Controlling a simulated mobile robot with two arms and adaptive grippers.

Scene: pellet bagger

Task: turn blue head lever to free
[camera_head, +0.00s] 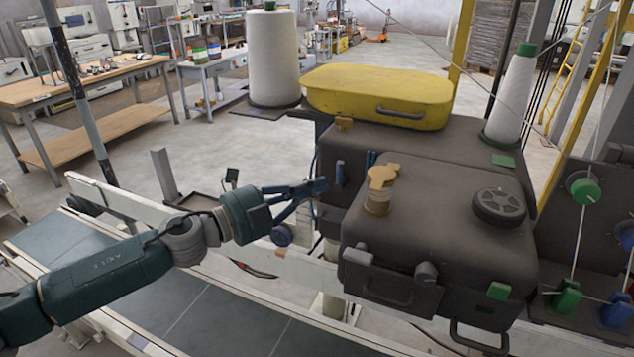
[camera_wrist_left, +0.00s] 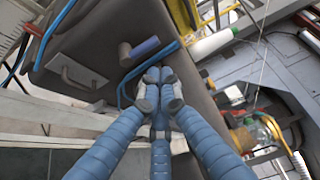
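The blue head lever (camera_head: 339,173) sits on the left end face of the dark machine head (camera_head: 440,210). In the left wrist view the blue lever (camera_wrist_left: 145,46) sticks out sideways from a brownish hub. My left gripper (camera_head: 322,185) is just left of the lever in the head view. In the left wrist view its blue fingers (camera_wrist_left: 158,88) converge with their grey tips together, and no object shows between them. The tips appear just short of the lever; whether they touch it is hard to tell. My right gripper is not in view.
A yellow cover (camera_head: 380,92) and white thread cones (camera_head: 273,60) stand behind and above the head. A brass-coloured knob (camera_head: 381,180) and a black handwheel (camera_head: 498,206) sit on top. The conveyor (camera_head: 200,310) runs below my left arm. A blue tube curves beside the lever.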

